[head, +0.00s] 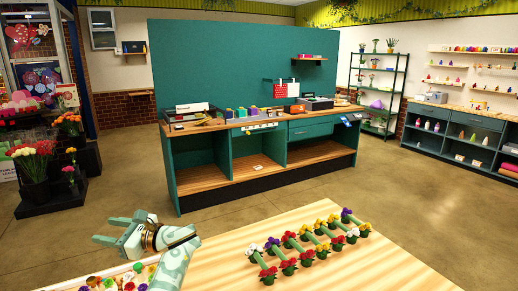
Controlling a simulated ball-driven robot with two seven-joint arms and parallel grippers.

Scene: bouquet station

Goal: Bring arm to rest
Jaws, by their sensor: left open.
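My left gripper (103,230) is at the lower left, above the front wooden table (400,275). Its pale green fingers point left and stand apart, with nothing between them. A dark and gold wrist joins it to my arm. My right gripper does not show.
Rows of small red, white, yellow and purple flowers (306,243) stand on the table, right of my left arm. More colourful pieces (108,282) lie below the gripper, partly cut off. The table's right part is bare. A teal counter (262,150) stands beyond open floor.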

